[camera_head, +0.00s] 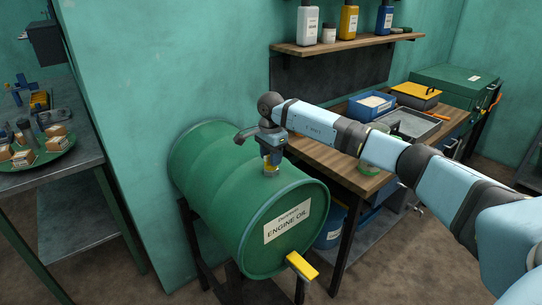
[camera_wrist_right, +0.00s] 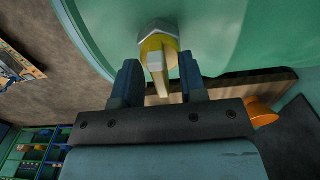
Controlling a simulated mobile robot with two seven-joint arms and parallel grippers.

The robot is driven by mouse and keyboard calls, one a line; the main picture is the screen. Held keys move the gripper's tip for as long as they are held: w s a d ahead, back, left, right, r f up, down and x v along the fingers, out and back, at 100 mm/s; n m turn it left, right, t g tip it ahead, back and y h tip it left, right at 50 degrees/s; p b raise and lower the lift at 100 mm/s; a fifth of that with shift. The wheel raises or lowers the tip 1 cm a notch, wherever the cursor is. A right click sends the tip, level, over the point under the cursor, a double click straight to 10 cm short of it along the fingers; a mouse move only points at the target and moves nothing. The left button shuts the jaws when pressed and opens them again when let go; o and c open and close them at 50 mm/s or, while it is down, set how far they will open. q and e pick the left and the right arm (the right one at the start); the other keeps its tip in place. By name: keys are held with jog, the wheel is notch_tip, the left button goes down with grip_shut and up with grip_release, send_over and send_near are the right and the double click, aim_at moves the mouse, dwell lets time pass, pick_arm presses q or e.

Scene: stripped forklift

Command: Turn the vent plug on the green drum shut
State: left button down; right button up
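The green drum (camera_head: 225,195) lies on its side on a dark stand, with an "ENGINE OIL" label on its front end. The vent plug (camera_head: 271,168) sits on its upper side, mostly hidden by my right gripper (camera_head: 272,153) in the head view. In the right wrist view the plug (camera_wrist_right: 158,44) shows a metal hex collar and a yellow body with a flat handle. My right gripper (camera_wrist_right: 158,64) is open, its two dark fingers on either side of the handle, with a visible gap on both sides. My left gripper is out of view.
A yellow tap handle (camera_head: 301,266) sticks out low on the drum's front. A wooden bench (camera_head: 325,158) with a blue bin (camera_head: 371,106) and a grey tray (camera_head: 420,122) stands behind at right. A shelf (camera_head: 345,44) with bottles hangs above. A metal table (camera_head: 60,160) stands at left.

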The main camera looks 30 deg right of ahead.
grip_shut()
jog(key=m, duration=0.8)
jog(key=shift+m, duration=0.3)
jog(key=m, duration=0.4)
jog(key=shift+m, duration=0.3)
jog(key=m+p, duration=0.1)
jog(key=m, duration=0.3)
jog(key=shift+m, duration=0.3)
